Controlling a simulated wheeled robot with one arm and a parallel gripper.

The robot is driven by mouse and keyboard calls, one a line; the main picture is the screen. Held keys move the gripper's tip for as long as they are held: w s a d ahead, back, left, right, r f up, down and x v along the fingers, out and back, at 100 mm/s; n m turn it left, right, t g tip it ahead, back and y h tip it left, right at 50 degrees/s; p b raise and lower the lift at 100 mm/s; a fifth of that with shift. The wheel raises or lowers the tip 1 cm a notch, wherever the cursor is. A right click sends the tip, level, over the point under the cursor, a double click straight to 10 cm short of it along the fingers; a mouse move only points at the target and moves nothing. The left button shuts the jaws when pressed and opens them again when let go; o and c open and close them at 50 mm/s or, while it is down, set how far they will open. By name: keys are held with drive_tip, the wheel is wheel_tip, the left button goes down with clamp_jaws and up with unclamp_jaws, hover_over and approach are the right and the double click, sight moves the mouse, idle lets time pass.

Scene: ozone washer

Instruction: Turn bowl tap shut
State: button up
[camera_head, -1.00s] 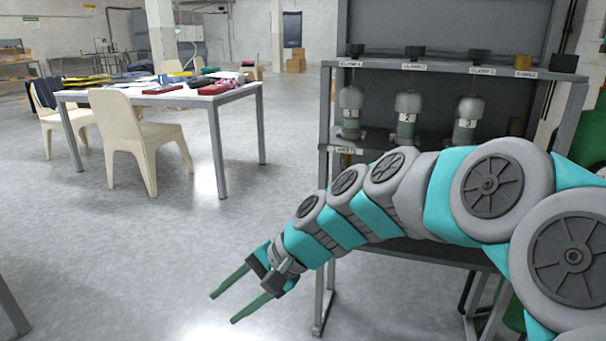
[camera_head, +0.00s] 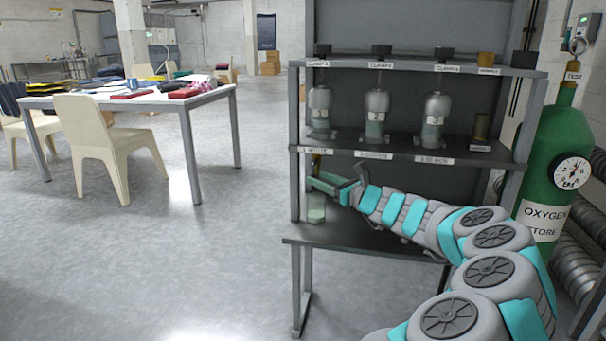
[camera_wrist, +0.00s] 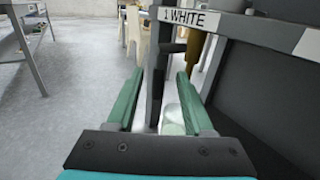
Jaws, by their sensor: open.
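No label I can read names the bowl tap. A brass-coloured spout (camera_wrist: 194,50) hangs beneath the "1 WHITE" label (camera_wrist: 192,18) in the wrist view, with a dark handle-like piece (camera_wrist: 172,47) beside it. The spout shows small in the head view (camera_head: 316,162), at the left of the rack's middle shelf. My gripper (camera_head: 318,181) is open just below that shelf end. In the wrist view its green fingers (camera_wrist: 158,75) are spread, with the rack's post between them and the spout near the right fingertip. I cannot tell whether anything touches.
A clear jar (camera_head: 316,208) stands on the lower shelf (camera_head: 350,238) below my gripper. Several bottles (camera_head: 376,115) stand on the middle shelf under clamp labels. A green oxygen cylinder (camera_head: 552,150) is at right. The floor at left is open, with a table (camera_head: 150,97) beyond.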

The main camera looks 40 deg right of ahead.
drive_tip(key=shift+w+a, duration=0.25)
drive_tip(key=shift+w, duration=1.25)
drive_tip(key=shift+w+a, duration=0.2)
drive_tip(key=shift+w, duration=1.25)
drive_tip(key=shift+c, duration=0.2)
clamp_jaws()
